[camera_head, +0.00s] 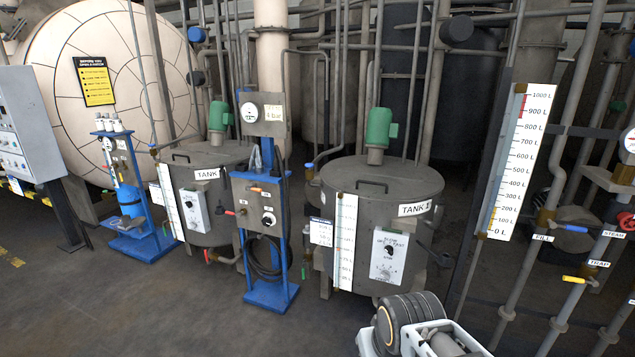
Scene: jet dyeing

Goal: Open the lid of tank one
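The right grey tank (322,262) carries a white label that seems to read "TANK 1", though its last character is hard to make out. Its round lid (345,172) lies flat and closed on top, with a dark bar handle (372,184) near the front edge. A green motor (381,128) stands upright toward the back of the lid. A similar tank (215,210) labelled "TANK" stands further left, its lid also closed; I cannot read its number. Parts of my arm show at the bottom edge, in front of the right tank. My gripper is not visible.
A blue-framed control stand (270,295) with a hanging hose stands between the tanks. Another blue stand (143,245) is at left. Pipes with valves and a level scale (510,165) rise at right. Open floor (130,315) lies at lower left.

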